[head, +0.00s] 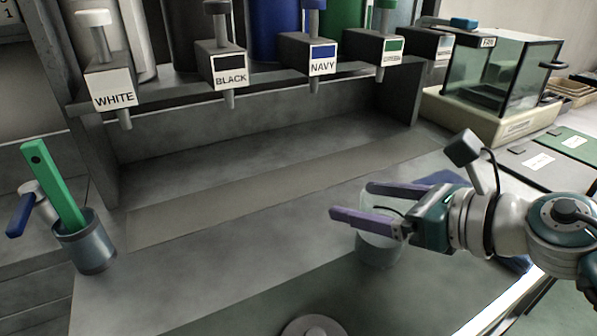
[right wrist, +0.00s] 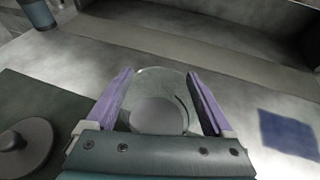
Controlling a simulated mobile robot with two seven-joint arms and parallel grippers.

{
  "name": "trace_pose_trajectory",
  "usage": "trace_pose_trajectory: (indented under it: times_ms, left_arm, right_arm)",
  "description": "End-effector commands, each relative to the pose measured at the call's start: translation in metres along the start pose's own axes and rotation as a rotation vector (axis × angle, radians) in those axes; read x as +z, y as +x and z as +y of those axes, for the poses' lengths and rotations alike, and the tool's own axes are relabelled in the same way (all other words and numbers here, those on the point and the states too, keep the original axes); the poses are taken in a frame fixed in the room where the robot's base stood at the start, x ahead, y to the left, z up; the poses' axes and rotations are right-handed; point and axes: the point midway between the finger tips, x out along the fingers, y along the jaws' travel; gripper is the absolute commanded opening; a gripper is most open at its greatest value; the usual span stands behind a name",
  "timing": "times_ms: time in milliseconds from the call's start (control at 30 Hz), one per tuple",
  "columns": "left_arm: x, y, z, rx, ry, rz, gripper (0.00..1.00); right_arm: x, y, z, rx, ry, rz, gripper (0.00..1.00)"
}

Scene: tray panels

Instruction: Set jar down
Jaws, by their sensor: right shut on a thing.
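A clear glass jar (head: 379,250) is held between the purple fingers of my right gripper (head: 352,200), over the front part of the grey counter. In the right wrist view the jar (right wrist: 160,92) sits between both fingers of the right gripper (right wrist: 160,78), and I look down at its round rim and pale inside. The fingers are closed against its sides. The jar looks upright and its base is low, at or near the surface; I cannot tell whether it touches. My left gripper is not in view.
Dispensers labelled WHITE (head: 110,88), BLACK, NAVY and a green one line the back. A metal cup (head: 88,246) with a green stick stands at left. A round knobbed piece (head: 313,328) is at the front. A blue patch (right wrist: 288,132) lies right of the jar. The middle counter is clear.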

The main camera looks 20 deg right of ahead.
Motion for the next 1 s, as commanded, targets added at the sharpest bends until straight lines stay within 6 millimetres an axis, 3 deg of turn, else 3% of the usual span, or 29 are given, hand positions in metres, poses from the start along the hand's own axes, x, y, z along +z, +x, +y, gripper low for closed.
trace_pose_trajectory:
  times_ms: [67, 567, 867, 1000]
  left_arm:
    - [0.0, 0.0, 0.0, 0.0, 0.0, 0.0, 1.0]
    - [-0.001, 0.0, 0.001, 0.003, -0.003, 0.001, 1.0]
    - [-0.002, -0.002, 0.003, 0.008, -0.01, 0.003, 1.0]
    - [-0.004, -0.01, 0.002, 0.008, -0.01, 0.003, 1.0]
  right_arm:
    - [0.0, 0.0, 0.0, 0.0, -0.001, 0.0, 0.56]
    - [0.0, 0.0, 0.0, 0.0, -0.001, 0.0, 0.0]
    - [0.004, -0.001, 0.0, -0.001, -0.001, -0.003, 0.0]
    - [0.016, -0.006, 0.0, 0.0, -0.003, -0.003, 0.0]
